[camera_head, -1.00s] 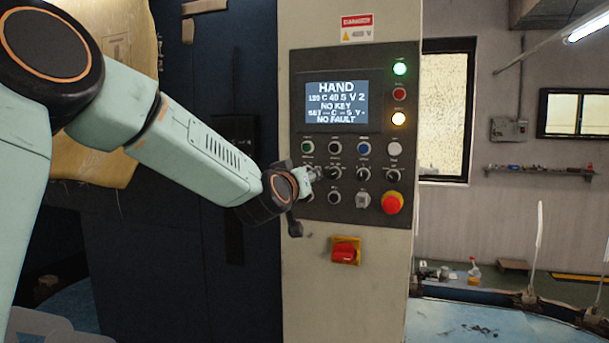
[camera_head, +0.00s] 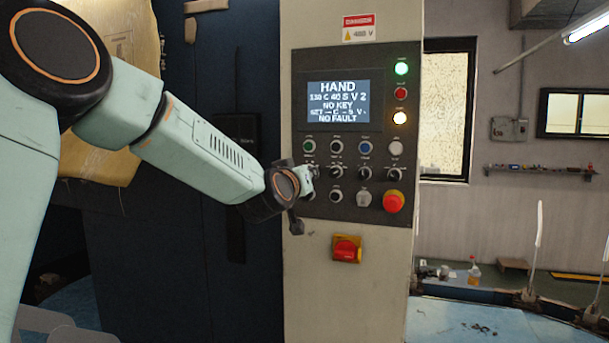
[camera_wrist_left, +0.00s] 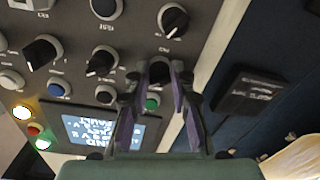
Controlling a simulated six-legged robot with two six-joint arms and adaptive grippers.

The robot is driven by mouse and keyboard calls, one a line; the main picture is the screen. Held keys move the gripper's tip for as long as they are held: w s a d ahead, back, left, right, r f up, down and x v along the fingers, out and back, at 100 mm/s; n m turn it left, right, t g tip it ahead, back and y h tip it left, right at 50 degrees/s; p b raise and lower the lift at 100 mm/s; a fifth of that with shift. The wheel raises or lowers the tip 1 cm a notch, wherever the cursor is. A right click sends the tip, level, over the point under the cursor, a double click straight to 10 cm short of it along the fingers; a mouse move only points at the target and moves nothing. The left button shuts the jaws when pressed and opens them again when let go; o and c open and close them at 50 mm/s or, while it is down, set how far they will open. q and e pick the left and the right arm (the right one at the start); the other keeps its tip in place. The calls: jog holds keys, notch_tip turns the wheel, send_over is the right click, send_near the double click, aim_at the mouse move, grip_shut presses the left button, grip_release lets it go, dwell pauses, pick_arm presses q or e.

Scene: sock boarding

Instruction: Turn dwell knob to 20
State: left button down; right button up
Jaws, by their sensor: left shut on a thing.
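The grey control panel (camera_head: 352,215) stands upright in the middle of the head view. Its display (camera_head: 337,101) reads HAND, a line with 40 S, NO KEY and NO FAULT. My left gripper (camera_head: 312,171) is at the left end of the knob row. In the left wrist view, its two fingers (camera_wrist_left: 163,66) are shut on a black knob (camera_wrist_left: 160,74), one on each side. That picture is upside down, with the green button (camera_wrist_left: 151,103) below the knob. The knob's label and pointer cannot be read. My right gripper is not in view.
Neighbouring black knobs (camera_head: 336,172) sit close to the right in the same row. A red emergency stop (camera_head: 393,201) is at the lower right, and a red rotary switch (camera_head: 346,248) on yellow is below the panel. Another knob (camera_wrist_left: 172,20) lies just beyond my fingers.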

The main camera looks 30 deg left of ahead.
pick_arm(q)
jog(key=shift+r, duration=0.1)
jog(key=shift+r+n+h+b, duration=0.1)
jog(key=shift+n+h+b, duration=0.3)
jog(key=shift+n+b, duration=6.1)
jog(key=n+p, duration=0.2)
jog(key=shift+d+n+g, duration=0.1)
jog(key=shift+n+g, duration=0.2)
